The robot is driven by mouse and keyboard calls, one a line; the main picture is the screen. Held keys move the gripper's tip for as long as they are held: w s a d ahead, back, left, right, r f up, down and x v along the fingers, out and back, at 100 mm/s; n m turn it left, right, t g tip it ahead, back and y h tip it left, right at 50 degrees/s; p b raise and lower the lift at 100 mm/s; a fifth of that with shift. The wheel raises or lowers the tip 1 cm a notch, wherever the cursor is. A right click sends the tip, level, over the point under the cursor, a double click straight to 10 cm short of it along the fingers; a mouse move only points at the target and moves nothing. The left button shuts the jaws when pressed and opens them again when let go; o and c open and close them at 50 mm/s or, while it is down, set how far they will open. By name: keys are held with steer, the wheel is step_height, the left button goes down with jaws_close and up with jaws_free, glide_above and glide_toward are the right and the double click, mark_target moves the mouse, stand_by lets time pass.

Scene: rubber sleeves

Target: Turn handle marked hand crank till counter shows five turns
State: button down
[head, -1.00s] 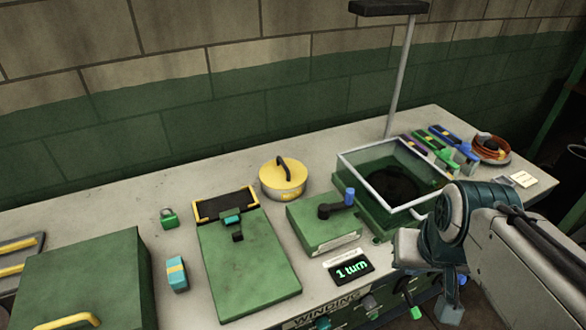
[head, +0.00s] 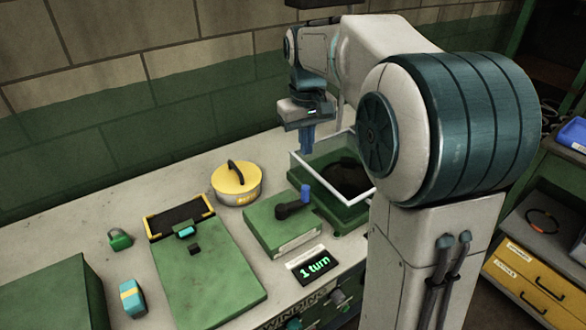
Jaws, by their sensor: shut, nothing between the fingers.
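The hand crank is a black arm with a blue upright knob (head: 305,193), mounted on top of a green box (head: 268,232) in the middle of the bench. The counter (head: 315,265) in front of the box reads "1 turn" in green. My gripper (head: 308,148) points down above the bench, behind and above the crank, close to the glass-sided frame. Its blue fingers are shut with nothing between them. It appears apart from the crank knob.
The glass-sided frame (head: 368,198) stands right of the crank box. A yellow-lidded round tin (head: 236,184) sits behind it on the left. A green board (head: 205,265), a green padlock (head: 120,239) and a blue-yellow block (head: 131,298) lie further left. A shelf with yellow drawers (head: 530,285) is at right.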

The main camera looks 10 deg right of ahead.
steer(key=n+g, duration=0.1)
glide_above(293, 202)
steer(key=w+d, duration=0.1)
steer(key=w, duration=0.2)
step_height(293, 202, down, 4)
steer(key=r, duration=0.1)
steer(key=w+a+f+n+g, duration=0.1)
steer(key=w+f+g, duration=0.1)
steer(key=w+f, duration=0.5)
steer(key=shift+h, duration=0.4)
steer(key=x, duration=1)
steer(key=shift+s+r, duration=0.15)
steer(key=shift+s, duration=0.15)
steer(key=shift+s+d+r+p, duration=0.1)
steer(key=shift+s+d+p, duration=0.15)
steer(key=shift+s, duration=0.35)
steer(key=shift+s+d+r+p, duration=0.1)
steer(key=shift+s+d, duration=0.2)
steer(key=shift+s, duration=0.35)
steer(key=shift+s+d+f, duration=0.1)
steer(key=shift+s+d, duration=0.1)
steer(key=shift+s, duration=0.3)
